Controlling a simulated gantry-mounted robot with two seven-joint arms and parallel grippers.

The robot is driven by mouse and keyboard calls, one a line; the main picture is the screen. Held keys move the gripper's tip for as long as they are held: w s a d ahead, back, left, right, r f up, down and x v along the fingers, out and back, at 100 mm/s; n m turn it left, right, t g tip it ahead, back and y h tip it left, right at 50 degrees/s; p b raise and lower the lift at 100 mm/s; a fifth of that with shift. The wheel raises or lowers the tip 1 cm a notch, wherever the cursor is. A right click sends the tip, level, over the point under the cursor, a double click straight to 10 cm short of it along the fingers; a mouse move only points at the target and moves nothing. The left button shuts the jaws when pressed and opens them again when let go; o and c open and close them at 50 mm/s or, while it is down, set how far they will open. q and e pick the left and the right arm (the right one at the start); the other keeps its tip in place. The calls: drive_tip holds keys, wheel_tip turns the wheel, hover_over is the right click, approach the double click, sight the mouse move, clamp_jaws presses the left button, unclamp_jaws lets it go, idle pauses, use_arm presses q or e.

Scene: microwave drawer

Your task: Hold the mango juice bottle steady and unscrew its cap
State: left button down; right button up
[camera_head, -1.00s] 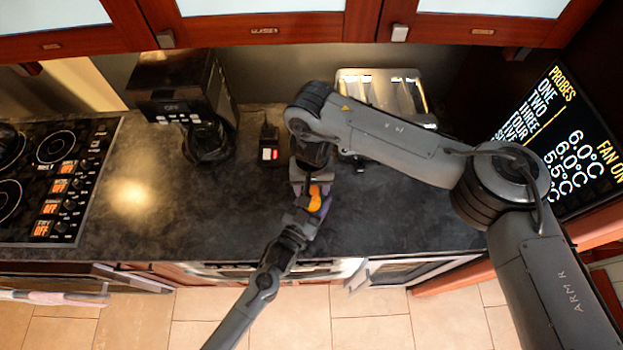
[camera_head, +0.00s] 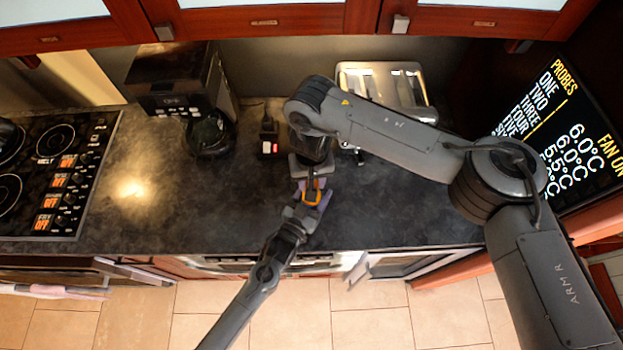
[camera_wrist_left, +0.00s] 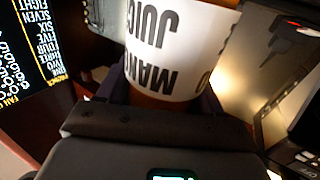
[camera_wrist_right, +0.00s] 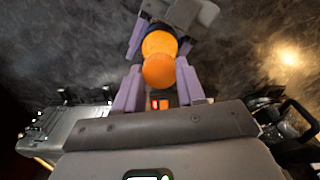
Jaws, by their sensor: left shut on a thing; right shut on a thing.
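The mango juice bottle is orange with a white label (camera_wrist_left: 165,45) reading "MANGO JUICE", upside down in the left wrist view. My left gripper (camera_wrist_left: 165,92) is shut around the bottle's body. In the head view my left gripper (camera_head: 306,207) comes from the front and holds the bottle (camera_head: 312,190) above the counter. My right gripper (camera_head: 311,178) comes in from the back. In the right wrist view, the bottle's rounded orange cap end (camera_wrist_right: 159,72) lies between the purple fingers of my right gripper (camera_wrist_right: 159,72), which is shut on it. The cap's seam is not clear.
The dark counter (camera_head: 400,220) is clear around the grippers. Behind stand a coffee maker (camera_head: 180,85), a small black device with a red light (camera_head: 268,140) and a toaster (camera_head: 395,88). A stove (camera_head: 50,170) is at left, a probe display (camera_head: 565,140) at right.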

drive_tip(key=n, duration=1.4)
drive_tip(key=shift+n, duration=0.4)
drive_tip(key=n, duration=1.5)
drive_tip(key=shift+r, duration=0.1)
drive_tip(key=n, duration=1.7)
drive_tip(key=shift+n, duration=0.3)
drive_tip(key=n, duration=0.5)
drive_tip(key=shift+r, duration=0.25)
